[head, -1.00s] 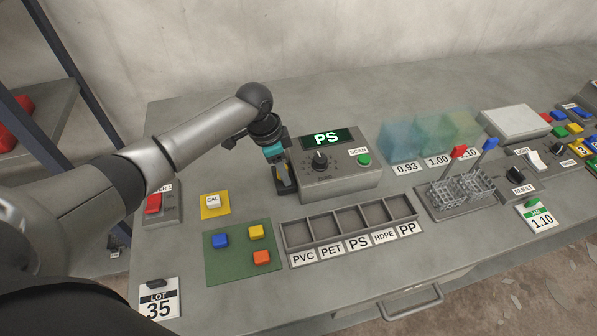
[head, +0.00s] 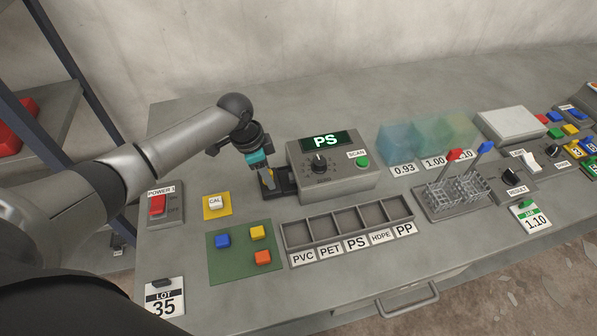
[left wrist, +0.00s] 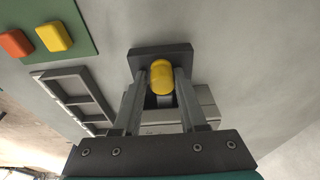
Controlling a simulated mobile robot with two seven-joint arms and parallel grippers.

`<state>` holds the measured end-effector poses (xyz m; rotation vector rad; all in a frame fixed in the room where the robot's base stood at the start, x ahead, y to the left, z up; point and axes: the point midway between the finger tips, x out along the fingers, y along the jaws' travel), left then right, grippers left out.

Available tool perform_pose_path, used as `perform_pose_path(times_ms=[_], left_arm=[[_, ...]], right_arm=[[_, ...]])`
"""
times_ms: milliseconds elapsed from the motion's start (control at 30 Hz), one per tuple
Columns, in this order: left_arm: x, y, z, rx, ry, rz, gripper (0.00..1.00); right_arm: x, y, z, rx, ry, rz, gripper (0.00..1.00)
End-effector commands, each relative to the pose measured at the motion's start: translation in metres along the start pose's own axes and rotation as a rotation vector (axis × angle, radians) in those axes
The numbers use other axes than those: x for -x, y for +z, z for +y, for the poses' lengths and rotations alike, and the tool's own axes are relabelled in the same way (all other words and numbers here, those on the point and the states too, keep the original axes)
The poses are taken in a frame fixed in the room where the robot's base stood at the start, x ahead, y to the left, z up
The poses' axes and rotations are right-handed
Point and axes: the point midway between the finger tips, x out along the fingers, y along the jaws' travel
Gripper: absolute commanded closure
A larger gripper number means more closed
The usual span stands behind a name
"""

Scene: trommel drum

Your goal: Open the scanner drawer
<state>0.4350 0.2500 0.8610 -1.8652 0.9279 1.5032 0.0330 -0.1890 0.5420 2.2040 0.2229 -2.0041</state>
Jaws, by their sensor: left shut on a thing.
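The scanner (head: 340,183) is a grey box with a green "PS" display, a black dial and a green SCAN button. Its dark drawer (head: 286,183) sticks out from the left side, partly open. In the left wrist view the drawer (left wrist: 150,55) is a dark plate beyond the fingers, with a yellow rounded knob (left wrist: 161,76) in front of it. My left gripper (head: 267,182) points down at the drawer's outer end. Its fingers (left wrist: 160,88) are shut on the yellow knob. The fingers hide part of the drawer. My right gripper is out of view.
A yellow CAL pad (head: 224,210) and a green mat (head: 222,268) with coloured blocks lie left and in front of the drawer. A sorting tray (head: 350,228) stands before the scanner. A POWER switch (head: 158,204) is further left.

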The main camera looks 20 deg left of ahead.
Motion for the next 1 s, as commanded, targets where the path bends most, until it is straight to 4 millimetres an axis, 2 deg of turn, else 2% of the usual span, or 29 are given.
perform_pose_path(times_ms=[33,1000], left_arm=[[-0.006,0.013,0.001,0.003,0.000,-0.027,0.92],[0.002,0.051,0.002,0.002,0.002,-0.026,0.94]], right_arm=[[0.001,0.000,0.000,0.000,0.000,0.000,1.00],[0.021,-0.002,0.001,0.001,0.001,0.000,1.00]])
